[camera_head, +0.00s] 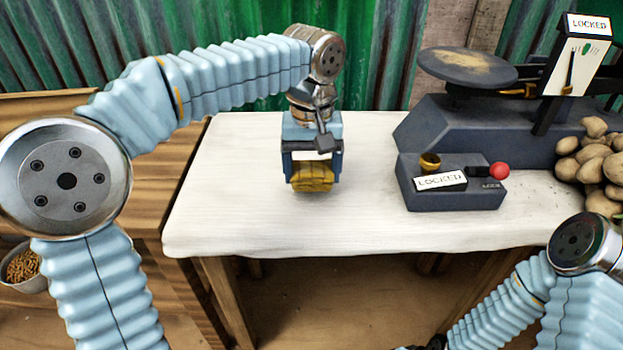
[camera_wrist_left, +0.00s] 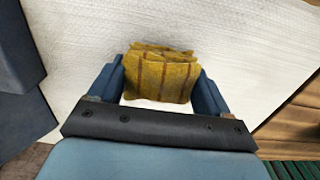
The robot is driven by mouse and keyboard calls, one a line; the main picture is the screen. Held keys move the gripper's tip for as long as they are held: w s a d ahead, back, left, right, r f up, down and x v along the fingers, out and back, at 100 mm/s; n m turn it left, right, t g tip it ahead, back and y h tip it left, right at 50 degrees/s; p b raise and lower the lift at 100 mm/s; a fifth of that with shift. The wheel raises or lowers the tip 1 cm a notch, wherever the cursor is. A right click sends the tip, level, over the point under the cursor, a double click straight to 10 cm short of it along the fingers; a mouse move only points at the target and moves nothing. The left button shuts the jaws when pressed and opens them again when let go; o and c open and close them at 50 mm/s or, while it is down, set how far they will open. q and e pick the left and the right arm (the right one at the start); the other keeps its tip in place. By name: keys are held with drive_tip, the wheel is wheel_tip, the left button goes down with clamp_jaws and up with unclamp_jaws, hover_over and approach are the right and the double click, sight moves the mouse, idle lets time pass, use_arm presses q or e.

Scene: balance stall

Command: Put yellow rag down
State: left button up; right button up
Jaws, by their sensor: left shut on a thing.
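The yellow rag (camera_head: 312,178) is a folded cloth with brown stripes. My left gripper (camera_head: 313,180) is shut on it, over the left part of the white-covered table (camera_head: 222,222). In the left wrist view the rag (camera_wrist_left: 162,77) sits between the two blue fingers of the left gripper (camera_wrist_left: 163,88), with white cloth around it. I cannot tell whether its underside touches the table. My right arm enters at the lower right of the head view, but its gripper fingers do not show clearly.
A dark scale (camera_head: 475,125) with a round pan stands at the back right, its sign reading LOCKED. A lock box (camera_head: 450,195) with a red knob stands before it. Potatoes (camera_head: 595,165) are piled at the right. The cloth between rag and lock box is bare.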

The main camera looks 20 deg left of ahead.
sight(311, 167)
use_arm(q)
drive_tip(key=shift+s+f, duration=0.1)
drive_tip(key=shift+f, duration=1.25)
drive_tip(key=shift+f, duration=0.1)
drive_tip(key=o, duration=0.9)
drive_tip(key=shift+c, duration=0.2)
wheel_tip(311, 167, up, 12)
drive_tip(key=shift+r+p, duration=0.15)
drive_tip(key=shift+p, duration=1)
